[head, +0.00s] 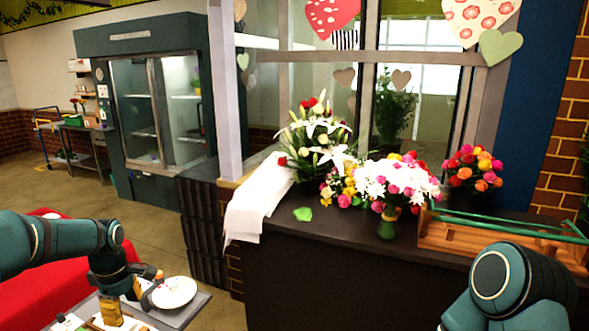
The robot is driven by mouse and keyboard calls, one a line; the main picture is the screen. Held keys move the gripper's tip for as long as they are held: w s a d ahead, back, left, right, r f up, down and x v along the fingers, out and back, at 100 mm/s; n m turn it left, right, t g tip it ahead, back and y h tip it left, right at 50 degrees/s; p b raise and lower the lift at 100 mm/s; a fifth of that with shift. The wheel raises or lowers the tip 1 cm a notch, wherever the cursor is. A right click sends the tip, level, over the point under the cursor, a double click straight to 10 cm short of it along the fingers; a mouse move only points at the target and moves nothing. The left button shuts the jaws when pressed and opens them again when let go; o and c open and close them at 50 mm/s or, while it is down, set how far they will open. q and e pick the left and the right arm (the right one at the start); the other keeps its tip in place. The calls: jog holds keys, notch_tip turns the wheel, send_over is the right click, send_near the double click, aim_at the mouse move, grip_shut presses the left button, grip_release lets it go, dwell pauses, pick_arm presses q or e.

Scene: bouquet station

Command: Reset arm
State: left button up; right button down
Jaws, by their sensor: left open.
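My left arm comes in from the left, bent at the elbow, and its gripper (143,292) hangs low over the small grey table (190,312) at the lower left. The gripper is open and small in the picture. Its fingertips are close to a white round plate (176,291), and I cannot tell whether they touch it.
A dark counter (300,240) holds several bouquets, one in a green vase (387,224), white paper (256,200) and a wooden crate (450,232) near my right arm. A red-covered surface (40,300) lies under my left arm. A glass-door cooler (155,105) stands behind; floor between is clear.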

pick_arm(q)
jog(key=s+d+f+m+h, duration=0.25)
jog(key=d+f+m, duration=0.45)
jog(key=d+f, duration=0.7)
jog(key=s+d+f+m, duration=0.4)
jog(key=s+d, duration=0.3)
jog(key=s, duration=0.2)
jog(key=s+d+f+m+t+h, duration=0.1)
jog(key=s+d+f+m, duration=0.3)
jog(key=s+d+f, duration=0.2)
jog(key=s+d, duration=0.2)
jog(key=s, duration=0.2)
jog(key=shift+d+t, duration=0.2)
jog(key=shift+t, duration=0.1)
